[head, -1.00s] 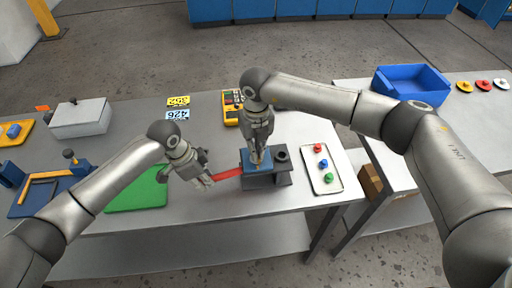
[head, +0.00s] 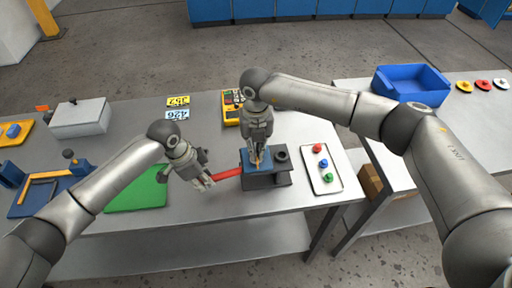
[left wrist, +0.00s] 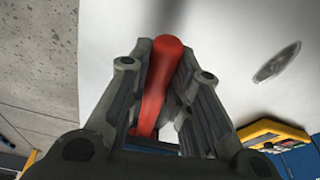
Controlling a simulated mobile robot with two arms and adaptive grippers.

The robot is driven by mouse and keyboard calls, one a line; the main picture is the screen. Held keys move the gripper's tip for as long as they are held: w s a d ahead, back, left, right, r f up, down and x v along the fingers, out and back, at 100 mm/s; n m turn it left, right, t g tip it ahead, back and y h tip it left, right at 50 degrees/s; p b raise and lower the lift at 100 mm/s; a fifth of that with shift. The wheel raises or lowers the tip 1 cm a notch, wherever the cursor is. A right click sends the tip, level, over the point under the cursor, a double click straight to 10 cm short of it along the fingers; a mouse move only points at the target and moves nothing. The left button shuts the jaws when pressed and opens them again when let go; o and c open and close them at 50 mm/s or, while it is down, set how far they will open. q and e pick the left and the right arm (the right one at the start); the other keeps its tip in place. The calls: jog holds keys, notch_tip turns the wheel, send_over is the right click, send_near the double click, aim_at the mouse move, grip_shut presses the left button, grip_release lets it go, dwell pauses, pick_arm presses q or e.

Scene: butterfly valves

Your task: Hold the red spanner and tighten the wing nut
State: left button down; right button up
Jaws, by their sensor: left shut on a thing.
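The red spanner (head: 228,173) extends from my left gripper (head: 208,182) to the grey block with a blue top (head: 266,179). My left gripper is shut on the spanner's handle; the red handle also shows between the fingers in the left wrist view (left wrist: 162,85). My right gripper (head: 257,157) points straight down over the blue top of the block. A small brass-coloured piece, perhaps the wing nut, shows between its fingertips, mostly hidden. I cannot tell whether those fingers press on it.
A white tray with red, blue and green knobs (head: 322,168) lies right of the block. A yellow multimeter-like device (head: 231,108) is behind. A green mat (head: 138,190) is left, and a blue bin (head: 411,84) stands on the right table. The front edge is close.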

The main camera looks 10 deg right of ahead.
jog(key=o, duration=0.7)
jog(key=shift+s+f, duration=0.1)
jog(key=shift+f, duration=0.15)
jog(key=shift+c, duration=0.2)
jog(key=shift+r, duration=0.2)
jog(key=shift+r, duration=0.25)
notch_tip(320, 180, up, 11)
jog(key=shift+r, duration=0.2)
pick_arm(q)
jog(key=c, duration=1.4)
grip_release()
jog(key=shift+o, duration=0.2)
jog(key=shift+r, duration=0.1)
